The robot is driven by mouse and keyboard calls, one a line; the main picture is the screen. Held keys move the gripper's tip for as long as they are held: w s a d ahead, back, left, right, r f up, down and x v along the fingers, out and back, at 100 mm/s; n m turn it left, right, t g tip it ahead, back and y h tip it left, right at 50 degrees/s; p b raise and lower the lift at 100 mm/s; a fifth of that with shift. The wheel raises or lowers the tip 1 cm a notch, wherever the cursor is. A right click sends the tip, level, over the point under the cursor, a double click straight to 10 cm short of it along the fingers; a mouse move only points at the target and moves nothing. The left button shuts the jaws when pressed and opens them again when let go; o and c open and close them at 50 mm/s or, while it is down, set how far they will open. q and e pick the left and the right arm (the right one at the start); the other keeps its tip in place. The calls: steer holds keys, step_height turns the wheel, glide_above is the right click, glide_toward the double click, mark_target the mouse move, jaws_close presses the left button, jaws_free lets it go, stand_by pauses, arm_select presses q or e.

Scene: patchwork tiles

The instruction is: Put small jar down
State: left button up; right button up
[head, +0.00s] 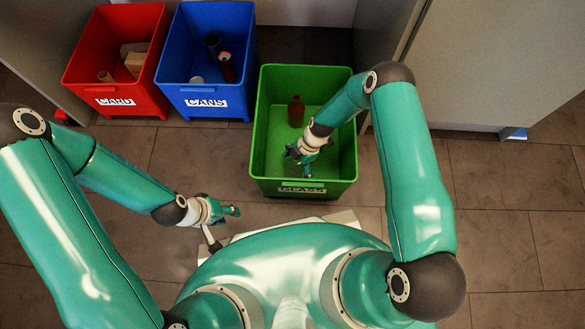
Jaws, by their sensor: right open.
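The green bin (351,150) stands in the middle with its label on the front wall. A brown bottle-shaped container (296,112) stands inside it near the back. I cannot tell whether this is the small jar, and I make out no other jar. My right gripper (298,160) reaches down into the green bin, in front of the brown container and apart from it. Its fingers are spread, and I see nothing held between them. My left gripper (235,211) is outside the bin, to its front left, above the floor. Its finger opening is too small to judge.
The red CARD bin (88,75) holds several pale brown items. Beside it, the blue CANS bin (178,65) holds several cans. A grey cabinet (500,60) stands behind at the right. The tiled floor (500,215) at right is clear.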

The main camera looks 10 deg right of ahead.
steer(key=s+p+v, duration=0.1)
steer(key=p+v, duration=0.1)
steer(key=v, duration=0.7)
steer(key=shift+w+p, duration=0.3)
steer(key=shift+w, duration=0.1)
